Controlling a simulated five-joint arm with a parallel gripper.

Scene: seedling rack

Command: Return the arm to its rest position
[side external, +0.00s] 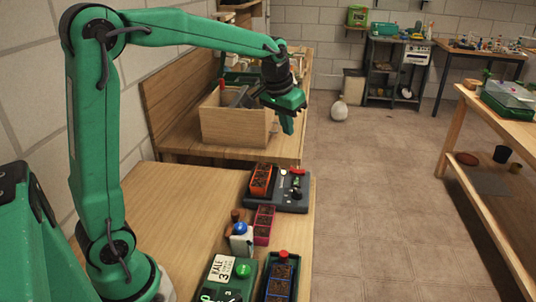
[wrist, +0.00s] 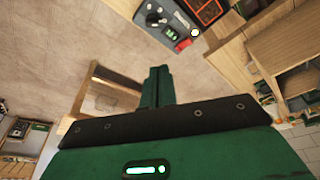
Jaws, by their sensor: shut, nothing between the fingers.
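My green arm reaches out over the wooden bench, with my gripper (side external: 288,124) high in the air, pointing down. Its fingers are together with nothing held, and they also show closed in the wrist view (wrist: 159,72). Nothing touches the gripper. The tray also shows at the top of the wrist view (wrist: 160,27).
Nearer pink pots (side external: 264,225), a white-and-blue bottle (side external: 241,240), a green box with a KALE label (side external: 222,268) and a dark tray of soil cells (side external: 280,258) stand on the bench. A wooden crate (side external: 225,127) is behind.

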